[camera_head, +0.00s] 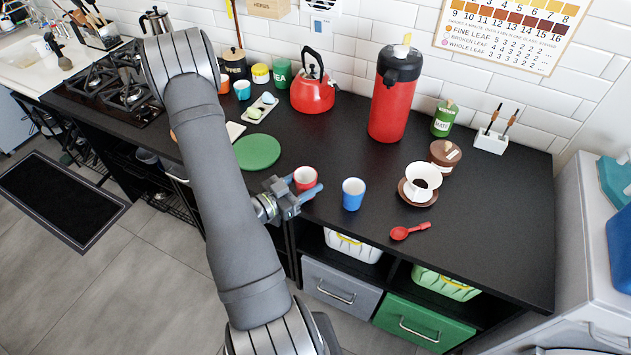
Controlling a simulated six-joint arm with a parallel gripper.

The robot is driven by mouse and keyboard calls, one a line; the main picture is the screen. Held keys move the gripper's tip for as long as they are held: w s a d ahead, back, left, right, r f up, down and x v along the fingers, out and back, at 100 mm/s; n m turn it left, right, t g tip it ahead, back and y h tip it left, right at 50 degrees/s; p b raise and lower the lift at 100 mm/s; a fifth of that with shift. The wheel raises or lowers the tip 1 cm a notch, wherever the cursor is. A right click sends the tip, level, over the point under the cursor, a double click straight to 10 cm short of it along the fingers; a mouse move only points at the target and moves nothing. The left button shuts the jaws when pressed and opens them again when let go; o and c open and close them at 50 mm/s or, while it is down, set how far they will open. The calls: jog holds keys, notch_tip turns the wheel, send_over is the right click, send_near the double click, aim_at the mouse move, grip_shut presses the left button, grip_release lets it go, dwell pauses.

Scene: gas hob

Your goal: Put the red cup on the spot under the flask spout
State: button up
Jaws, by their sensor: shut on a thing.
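The red cup (306,179) is upright at the front of the black counter, between the fingers of my gripper (300,192). My gripper reaches it from the front left and is shut on it. I cannot tell whether the cup touches the counter. The tall red flask (391,100) with a black top stands at the back, right of and behind the cup. Its spout is small and hard to make out. The counter in front of the flask looks bare, and no marked spot is clear there.
A blue cup (353,194) stands just right of my gripper. Farther right are a white dripper (421,182) on a brown saucer and a red spoon (411,231). A red kettle (312,92) and a green round mat (257,152) are to the left. Bare counter lies between cup and flask.

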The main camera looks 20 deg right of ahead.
jog(key=shift+w+d+f, duration=0.3)
jog(key=shift+d+f, duration=0.25)
jog(key=shift+d, duration=0.25)
jog(key=shift+w+d+f, duration=0.25)
jog(key=shift+d+f, duration=0.25)
jog(key=shift+d, duration=0.3)
jog(key=shift+f, duration=0.1)
jog(key=shift+f, duration=0.15)
jog(key=o, duration=1.1)
